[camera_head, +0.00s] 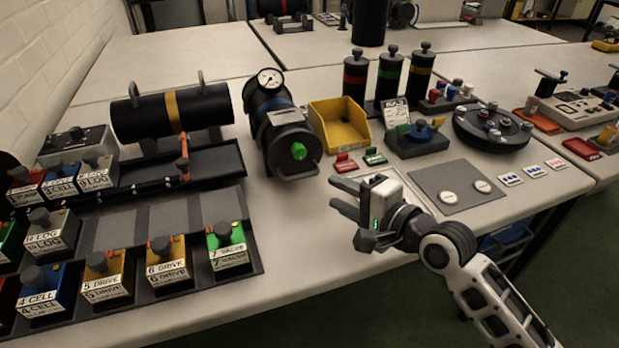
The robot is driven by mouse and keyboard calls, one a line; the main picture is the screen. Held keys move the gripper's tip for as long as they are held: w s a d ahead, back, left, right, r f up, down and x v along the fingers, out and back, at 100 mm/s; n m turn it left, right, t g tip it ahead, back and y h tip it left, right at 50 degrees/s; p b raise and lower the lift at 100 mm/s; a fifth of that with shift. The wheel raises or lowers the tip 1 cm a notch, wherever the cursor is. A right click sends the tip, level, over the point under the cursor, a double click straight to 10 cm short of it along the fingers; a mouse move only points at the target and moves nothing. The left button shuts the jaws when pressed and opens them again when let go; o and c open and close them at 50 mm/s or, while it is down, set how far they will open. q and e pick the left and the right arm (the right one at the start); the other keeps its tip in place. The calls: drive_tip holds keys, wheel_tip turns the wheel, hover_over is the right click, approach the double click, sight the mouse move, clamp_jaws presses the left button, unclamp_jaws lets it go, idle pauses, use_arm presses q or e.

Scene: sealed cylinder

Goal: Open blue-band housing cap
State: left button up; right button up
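The dark cylindrical housing (264,92) with a bluish band (275,106) lies on the middle of the table, with a round gauge (270,78) on top. Its near end carries a dark cap (283,146) with a green knob (299,151); the cap appears to be on the housing. My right gripper (338,195) is to the right of and nearer than the cap, clear of it. Its fingers point left, apart, with nothing visible between them. My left gripper is not in view.
A yellow bin (339,124) stands right of the housing, with red and green clips (374,156) in front of it. A yellow-banded cylinder (150,114) and racks of labelled blocks (168,261) fill the left side. The strip in front of the cap is clear.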

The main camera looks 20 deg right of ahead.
sight(304, 177)
drive_tip(key=x, duration=0.8)
drive_tip(key=shift+w+a+f, duration=0.1)
drive_tip(key=shift+w+a, duration=0.05)
drive_tip(key=shift+w, duration=0.15)
drive_tip(key=shift+s, duration=0.1)
clamp_jaws()
